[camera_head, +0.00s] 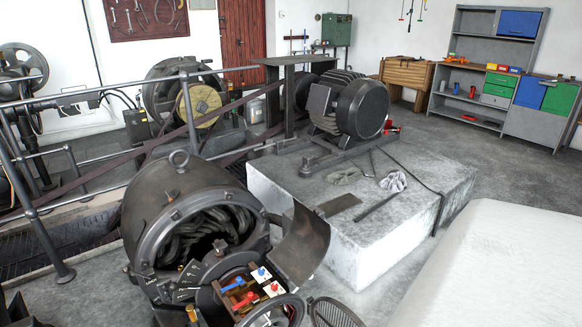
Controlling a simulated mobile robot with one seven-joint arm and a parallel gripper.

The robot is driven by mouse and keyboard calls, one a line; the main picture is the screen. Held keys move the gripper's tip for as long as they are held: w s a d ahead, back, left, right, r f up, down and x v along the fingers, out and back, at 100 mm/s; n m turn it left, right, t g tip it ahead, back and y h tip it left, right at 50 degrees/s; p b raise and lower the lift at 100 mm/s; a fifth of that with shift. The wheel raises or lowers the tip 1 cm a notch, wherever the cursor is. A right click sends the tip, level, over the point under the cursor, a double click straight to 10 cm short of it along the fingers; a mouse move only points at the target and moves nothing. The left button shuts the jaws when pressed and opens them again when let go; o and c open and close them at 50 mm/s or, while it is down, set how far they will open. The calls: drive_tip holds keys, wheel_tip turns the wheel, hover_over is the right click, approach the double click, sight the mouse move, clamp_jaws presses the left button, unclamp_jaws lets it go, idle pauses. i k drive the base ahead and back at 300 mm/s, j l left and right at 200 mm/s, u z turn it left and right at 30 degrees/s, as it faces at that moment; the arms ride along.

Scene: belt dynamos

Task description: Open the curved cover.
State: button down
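The large dark dynamo (165,205) stands on the floor at the lower left centre, with a lifting ring on top. A brownish curved cover (303,245) sticks out from the right of its front end, swung away from the housing. The front of the dynamo is open and its dark coils (205,230) show. Below them is a wooden terminal block (250,290) with blue and red handles. A round mesh cover (335,313) is at the bottom edge, partly cut off. My gripper is not in view.
A pale stone block (335,240) carrying a motor (350,105) stands right behind the curved cover. A metal railing (35,215) and belts run along the left. A white surface (490,265) fills the lower right. Grey floor is clear between it and the block.

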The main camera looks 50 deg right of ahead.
sight(304, 246)
drive_tip(key=k+l, duration=0.1)
drive_tip(key=l, duration=0.95)
drive_tip(key=k+l, duration=0.1)
drive_tip(key=l, duration=0.9)
drive_tip(key=k+l, duration=0.1)
drive_tip(key=l, duration=1.95)
drive_tip(key=i+j, duration=0.1)
drive_tip(key=i, duration=0.2)
